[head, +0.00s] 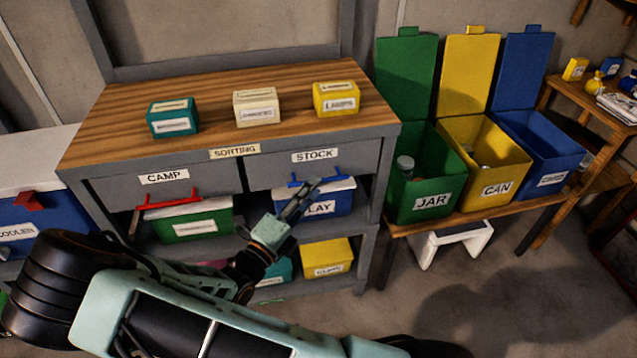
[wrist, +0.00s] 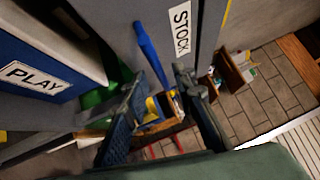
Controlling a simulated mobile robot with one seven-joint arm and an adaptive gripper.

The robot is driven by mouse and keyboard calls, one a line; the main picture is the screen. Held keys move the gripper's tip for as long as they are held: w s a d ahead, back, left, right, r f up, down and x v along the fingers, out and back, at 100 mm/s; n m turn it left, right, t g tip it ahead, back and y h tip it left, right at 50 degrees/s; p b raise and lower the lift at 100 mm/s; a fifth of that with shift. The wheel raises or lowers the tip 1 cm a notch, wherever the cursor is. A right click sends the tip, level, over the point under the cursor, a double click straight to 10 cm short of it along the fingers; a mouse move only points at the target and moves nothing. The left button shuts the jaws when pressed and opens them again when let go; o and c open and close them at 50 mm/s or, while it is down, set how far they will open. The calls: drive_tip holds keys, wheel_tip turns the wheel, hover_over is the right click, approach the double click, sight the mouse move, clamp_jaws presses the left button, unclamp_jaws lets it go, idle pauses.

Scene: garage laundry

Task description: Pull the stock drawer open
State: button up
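The stock drawer (head: 349,165) is the right-hand grey drawer under the wooden top, with a white STOCK label and a blue bar handle (head: 335,177). Its front looks flush with the cabinet. In the wrist view, the label (wrist: 181,30) is turned sideways and the blue handle (wrist: 148,48) runs down towards the space between my fingertips. My gripper (head: 308,188) is just below and in front of the handle, with its fingers apart. In the wrist view, my gripper (wrist: 160,78) is open; I cannot tell whether either finger touches the handle.
The camp drawer (head: 205,183) with a red handle (head: 170,202) is at left. A blue PLAY box (head: 340,199) sits on the shelf below the stock drawer. Small boxes stand on the sorting bench (head: 205,92). Green (head: 400,190), yellow and blue bins stand at right.

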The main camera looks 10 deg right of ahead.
drive_tip(key=shift+x, duration=1.9)
clamp_jaws()
